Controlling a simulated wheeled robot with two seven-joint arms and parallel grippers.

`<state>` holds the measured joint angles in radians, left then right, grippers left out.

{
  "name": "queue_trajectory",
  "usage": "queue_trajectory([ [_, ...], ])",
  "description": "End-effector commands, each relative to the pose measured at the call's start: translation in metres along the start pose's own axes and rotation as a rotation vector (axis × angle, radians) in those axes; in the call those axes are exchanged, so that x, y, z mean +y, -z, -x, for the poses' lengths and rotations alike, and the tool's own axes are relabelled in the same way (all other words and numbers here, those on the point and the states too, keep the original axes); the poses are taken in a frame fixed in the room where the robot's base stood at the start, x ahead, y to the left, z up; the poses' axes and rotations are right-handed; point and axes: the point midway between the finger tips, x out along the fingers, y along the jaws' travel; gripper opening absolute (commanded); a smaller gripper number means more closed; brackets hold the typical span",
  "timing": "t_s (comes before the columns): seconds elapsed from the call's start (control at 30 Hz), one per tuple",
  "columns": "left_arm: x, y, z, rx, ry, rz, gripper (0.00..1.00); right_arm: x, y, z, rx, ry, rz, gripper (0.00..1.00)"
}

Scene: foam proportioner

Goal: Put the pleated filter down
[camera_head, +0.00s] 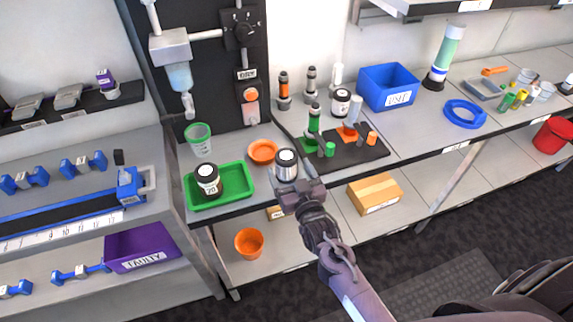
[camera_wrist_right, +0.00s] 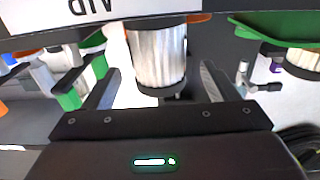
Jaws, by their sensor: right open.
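The pleated filter (camera_head: 286,170), a pale ribbed cylinder with dark end caps and a white round label on top, is upright at the bench's front edge, right of the green tray. In the right wrist view the filter (camera_wrist_right: 157,55) shows between the two fingers. My right gripper (camera_head: 290,184) is open, at the near side of the filter, and a gap shows beside each finger (camera_wrist_right: 157,88). I cannot tell whether the filter's base touches the bench. My left gripper is not in view.
A green tray (camera_head: 232,171) holds a similar dark-capped cylinder (camera_head: 208,180). An orange dish (camera_head: 263,152) lies just behind the filter. A black mat (camera_head: 367,149) with several small parts is to the right. A blue bin (camera_head: 387,88) stands farther back.

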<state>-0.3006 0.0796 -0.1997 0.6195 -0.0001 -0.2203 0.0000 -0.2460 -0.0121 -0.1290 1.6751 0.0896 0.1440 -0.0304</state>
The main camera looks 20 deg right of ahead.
Motion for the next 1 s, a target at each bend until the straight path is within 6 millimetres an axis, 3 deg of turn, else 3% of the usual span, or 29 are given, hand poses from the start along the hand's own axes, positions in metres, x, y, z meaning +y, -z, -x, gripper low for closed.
queue_trajectory([
  [0.4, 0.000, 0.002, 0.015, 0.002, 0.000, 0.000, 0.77, 0.001, -0.008, -0.050, -0.001, 0.000, 0.000, 0.80],
  [0.73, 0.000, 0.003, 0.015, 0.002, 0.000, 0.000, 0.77, 0.001, -0.010, -0.056, -0.002, 0.000, 0.000, 0.80],
  [1.0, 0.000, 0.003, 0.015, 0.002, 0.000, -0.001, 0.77, 0.001, -0.009, -0.055, -0.003, 0.000, 0.000, 0.45],
])
